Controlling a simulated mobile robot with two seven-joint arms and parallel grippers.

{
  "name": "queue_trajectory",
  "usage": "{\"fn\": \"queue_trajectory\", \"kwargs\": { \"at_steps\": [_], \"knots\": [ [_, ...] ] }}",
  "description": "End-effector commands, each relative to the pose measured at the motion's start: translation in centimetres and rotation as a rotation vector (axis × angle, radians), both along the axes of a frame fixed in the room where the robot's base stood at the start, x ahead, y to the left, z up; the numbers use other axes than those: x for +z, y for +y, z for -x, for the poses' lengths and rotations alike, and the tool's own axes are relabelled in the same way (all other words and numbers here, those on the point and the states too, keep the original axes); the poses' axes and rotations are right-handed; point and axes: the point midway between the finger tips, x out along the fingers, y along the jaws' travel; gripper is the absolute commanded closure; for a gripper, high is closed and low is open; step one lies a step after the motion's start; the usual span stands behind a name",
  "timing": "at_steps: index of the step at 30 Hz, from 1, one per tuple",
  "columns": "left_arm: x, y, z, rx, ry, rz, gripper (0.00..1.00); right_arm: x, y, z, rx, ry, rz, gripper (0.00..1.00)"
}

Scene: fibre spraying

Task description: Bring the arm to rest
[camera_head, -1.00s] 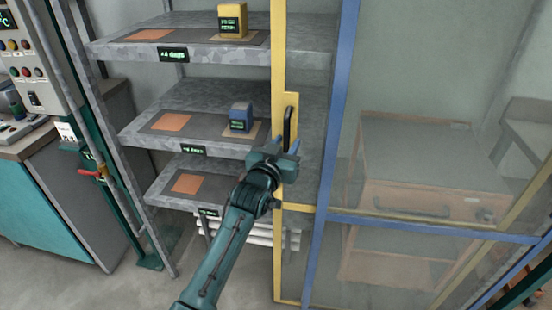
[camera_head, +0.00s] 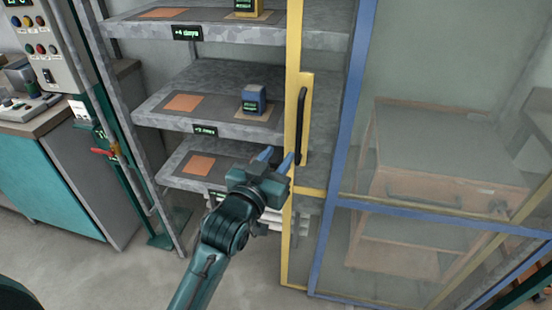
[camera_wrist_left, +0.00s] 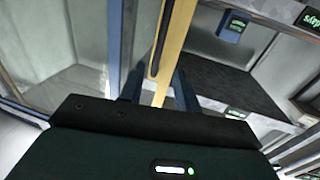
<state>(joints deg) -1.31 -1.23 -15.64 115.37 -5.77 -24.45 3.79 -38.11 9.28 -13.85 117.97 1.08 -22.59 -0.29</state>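My left gripper (camera_head: 276,157) is in front of the shelf rack, just left of the yellow door frame (camera_head: 293,180) and below the black door handle (camera_head: 302,122). Its two blue fingers stand apart and nothing shows between them in the head view. In the left wrist view the open fingers (camera_wrist_left: 158,88) point towards the yellow frame (camera_wrist_left: 173,50), with the dark handle beyond. I cannot tell from this view whether they touch the frame. My right gripper does not show.
A control panel (camera_head: 38,45) is at left.

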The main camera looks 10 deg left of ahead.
Motion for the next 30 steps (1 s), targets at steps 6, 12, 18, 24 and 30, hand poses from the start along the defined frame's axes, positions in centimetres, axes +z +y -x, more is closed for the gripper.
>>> {"fn": "queue_trajectory", "kwargs": {
  "at_steps": [6, 12, 18, 24, 30],
  "knots": [
    [0.0, 0.0, 0.0, 0.0, 0.0, 0.0, 0.67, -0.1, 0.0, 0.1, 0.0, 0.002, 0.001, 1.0],
    [-4.2, 0.6, 2.0, -0.002, 0.085, -0.02, 0.67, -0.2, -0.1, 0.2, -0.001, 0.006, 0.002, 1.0],
    [-14.6, 2.4, 9.9, -0.021, 0.322, -0.069, 0.67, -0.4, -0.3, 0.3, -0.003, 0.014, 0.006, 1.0],
    [-21.3, 3.8, 18.2, -0.049, 0.516, -0.106, 0.67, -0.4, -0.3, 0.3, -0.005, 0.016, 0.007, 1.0],
    [-23.3, 4.3, 21.6, -0.062, 0.588, -0.119, 0.67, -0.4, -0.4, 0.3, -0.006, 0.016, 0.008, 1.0]
  ]
}}
